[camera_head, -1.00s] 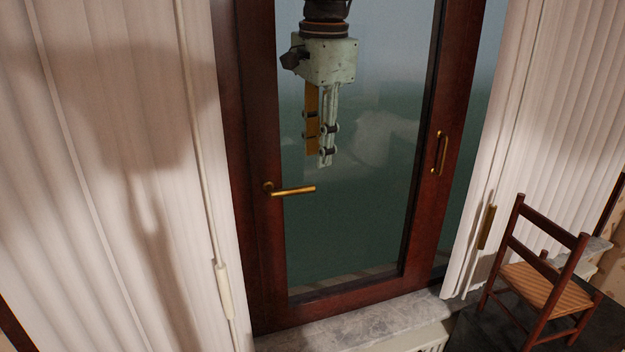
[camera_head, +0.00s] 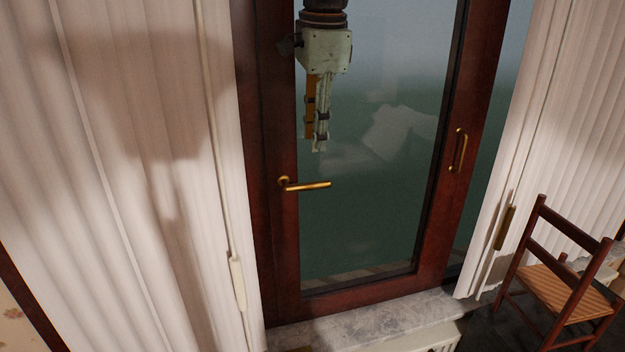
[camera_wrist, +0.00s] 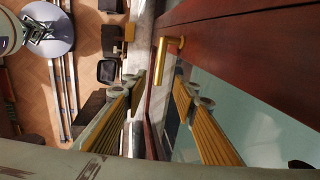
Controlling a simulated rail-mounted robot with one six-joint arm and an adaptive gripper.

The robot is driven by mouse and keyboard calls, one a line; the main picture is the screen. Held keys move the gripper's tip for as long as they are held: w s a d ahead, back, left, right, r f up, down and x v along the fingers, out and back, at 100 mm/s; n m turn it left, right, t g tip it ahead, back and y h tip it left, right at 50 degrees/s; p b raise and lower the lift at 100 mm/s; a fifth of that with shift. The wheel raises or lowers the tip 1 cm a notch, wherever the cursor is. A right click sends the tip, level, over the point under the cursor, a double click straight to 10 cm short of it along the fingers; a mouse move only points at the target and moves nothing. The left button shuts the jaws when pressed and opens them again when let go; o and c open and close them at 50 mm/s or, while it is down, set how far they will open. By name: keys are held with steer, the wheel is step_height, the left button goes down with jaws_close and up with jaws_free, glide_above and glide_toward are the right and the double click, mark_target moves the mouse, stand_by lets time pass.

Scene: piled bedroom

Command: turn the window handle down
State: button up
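The brass window handle (camera_head: 308,185) sticks out horizontally to the right from its mount on the left stile of the dark red-brown window frame (camera_head: 270,250). My gripper (camera_head: 317,149) hangs fingers-down in front of the glass, a little above the handle in the head view, and does not appear to touch it. In the wrist view, the handle (camera_wrist: 164,62) shows beyond the fingertips, near the gap between them. The two yellow-padded fingers (camera_wrist: 160,88) stand apart with nothing between them. The head view shows the fingers nearly edge-on, so their depth from the handle is unclear.
A second brass pull (camera_head: 458,151) sits on the right stile. Pale curtains hang at left (camera_head: 130,200) and right (camera_head: 570,110). A stone sill (camera_head: 370,322) runs below the window. A wooden chair (camera_head: 560,275) stands at right. Furniture and wooden floor (camera_wrist: 38,95) show in the wrist view.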

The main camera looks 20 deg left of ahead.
mark_target(312, 183)
steer(key=shift+w+a+f, duration=0.25)
steer(key=shift+w+f, duration=0.1)
steer(key=shift+f, duration=1.8)
steer(key=shift+w+a+f, duration=0.2)
steer(key=shift+w+f, duration=0.2)
steer(key=shift+f, duration=1.8)
steer(key=shift+w+a+f, duration=0.25)
steer(key=shift+w+f, duration=0.1)
steer(key=shift+f, duration=1.8)
jaws_close()
